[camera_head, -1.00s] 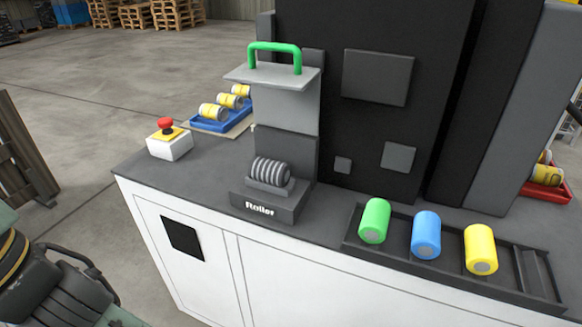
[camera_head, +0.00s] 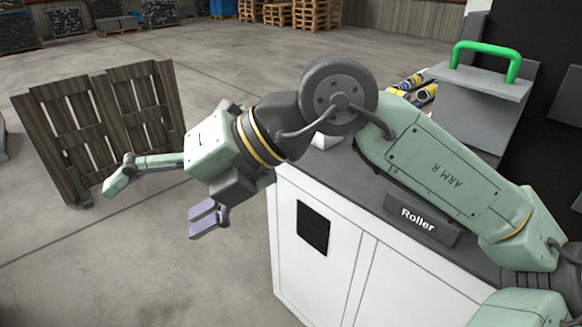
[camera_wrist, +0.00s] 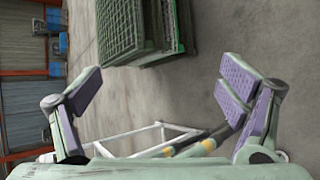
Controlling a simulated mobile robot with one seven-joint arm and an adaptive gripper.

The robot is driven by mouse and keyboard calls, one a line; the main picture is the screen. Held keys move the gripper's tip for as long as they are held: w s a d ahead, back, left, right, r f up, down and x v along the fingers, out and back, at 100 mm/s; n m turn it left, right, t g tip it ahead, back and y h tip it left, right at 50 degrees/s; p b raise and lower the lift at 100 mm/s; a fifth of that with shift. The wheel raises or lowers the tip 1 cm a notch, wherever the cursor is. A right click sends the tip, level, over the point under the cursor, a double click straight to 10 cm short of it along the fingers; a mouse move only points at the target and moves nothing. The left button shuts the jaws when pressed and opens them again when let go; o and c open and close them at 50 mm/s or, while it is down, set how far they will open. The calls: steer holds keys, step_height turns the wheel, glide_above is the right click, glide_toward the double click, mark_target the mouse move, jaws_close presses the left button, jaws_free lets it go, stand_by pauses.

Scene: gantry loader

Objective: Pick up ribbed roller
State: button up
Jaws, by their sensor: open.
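The ribbed roller is hidden behind my arm in the head view. Its black holder (camera_head: 422,220), labelled "Roller", shows below my arm on the counter's front edge. My gripper (camera_head: 160,202) is open and empty, off the left end of the counter and over the floor, well away from the holder. One finger with purple pads faces the camera. In the wrist view my gripper (camera_wrist: 160,86) has its two fingers spread wide with nothing between them, and no roller shows there.
The white cabinet (camera_head: 345,255) with its dark top stands right of my gripper. A green handle (camera_head: 486,55) sits on a grey plate above the counter. A wooden pallet (camera_head: 105,125) stands upright at left. Open floor lies between. Green crates (camera_wrist: 135,30) show in the wrist view.

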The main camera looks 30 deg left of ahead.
steer(key=w+d+f+m+t+h, duration=0.2)
steer(key=w+d+f+m+t, duration=0.25)
steer(key=w, duration=0.45)
steer(key=w+d+f+m+t+h+b, duration=0.1)
steer(key=w+d+m+t+h, duration=0.3)
steer(key=w+d, duration=0.5)
steer(key=w+d+f+m+t+h, duration=0.15)
steer(key=w+d+m+h, duration=0.4)
steer(key=d, duration=0.65)
steer(key=shift+y, duration=0.25)
steer(key=w+d+p, duration=0.1)
steer(key=w, duration=0.2)
steer(key=w+d+p, duration=0.1)
steer(key=w, duration=0.3)
steer(key=w+d+p, duration=0.1)
steer(key=w, duration=0.3)
steer(key=shift+w+d+r+p, duration=0.1)
steer(key=shift+d+r+p, duration=0.1)
steer(key=shift+d+p, duration=0.15)
steer(key=shift+w+d+f, duration=0.15)
steer(key=shift+w+f, duration=0.1)
steer(key=shift+w, duration=0.05)
steer(key=shift+w+f, duration=0.1)
steer(key=shift+f, duration=0.3)
steer(key=shift+c, duration=0.2)
